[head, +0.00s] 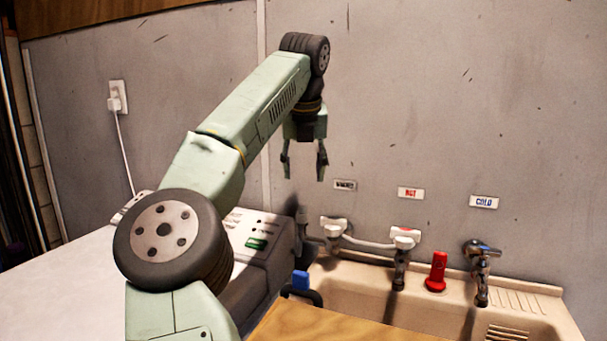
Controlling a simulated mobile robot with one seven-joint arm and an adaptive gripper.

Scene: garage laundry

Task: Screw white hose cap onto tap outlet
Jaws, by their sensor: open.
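My gripper (304,172) hangs in the air in front of the wall, fingers down and apart, with nothing between them. It is above and left of the taps. A left tap (336,229) and a middle tap (402,243) have white parts at their tops, with a pale tube or hose (369,242) between them. A right tap (481,270) has a blue handle and its outlet points down over the sink. I cannot make out which white part is the hose cap, nor whether it is on an outlet.
A red object (437,272) stands on the ledge of the beige sink (545,312). A wooden board (318,326) lies at the front. Wall labels include HOT (411,193) and COLD (484,202).

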